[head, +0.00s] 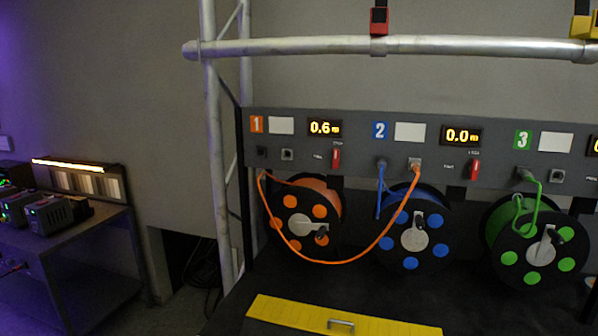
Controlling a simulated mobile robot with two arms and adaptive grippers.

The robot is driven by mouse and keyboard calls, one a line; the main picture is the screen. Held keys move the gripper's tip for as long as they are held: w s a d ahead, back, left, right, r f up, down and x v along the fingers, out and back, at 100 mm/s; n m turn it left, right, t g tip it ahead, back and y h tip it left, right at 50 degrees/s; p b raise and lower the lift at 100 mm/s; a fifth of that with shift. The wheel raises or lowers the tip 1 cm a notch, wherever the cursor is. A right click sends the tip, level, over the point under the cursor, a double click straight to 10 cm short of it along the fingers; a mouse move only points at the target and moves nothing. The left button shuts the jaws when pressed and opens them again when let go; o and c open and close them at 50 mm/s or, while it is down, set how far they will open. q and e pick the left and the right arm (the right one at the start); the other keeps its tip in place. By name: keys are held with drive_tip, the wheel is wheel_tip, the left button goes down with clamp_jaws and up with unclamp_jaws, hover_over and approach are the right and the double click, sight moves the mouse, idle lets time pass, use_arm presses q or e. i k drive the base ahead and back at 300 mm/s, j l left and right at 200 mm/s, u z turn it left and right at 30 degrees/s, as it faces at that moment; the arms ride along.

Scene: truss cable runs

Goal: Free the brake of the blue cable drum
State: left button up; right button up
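The blue cable drum (411,262) hangs under panel section 2, with blue dots on a black face and a grey hub with a black crank knob. A blue cable (380,190) runs from it up to a socket. The blue "2" label (380,131) and a display (461,136) reading 0.0 m are above. A red lever (475,169) right of the sockets stands upright; the small lettering beside it is too small to read. Neither of my grippers is in view.
The orange drum (304,237) is left, the green drum (532,263) right. An orange cable (380,240) loops across to a section 2 socket. Another red lever (336,158) belongs to section 1. A yellow handled panel (290,312) lies in front; a truss (212,150) stands left.

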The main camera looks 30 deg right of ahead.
sight(473, 168)
drive_tip(key=z, duration=2)
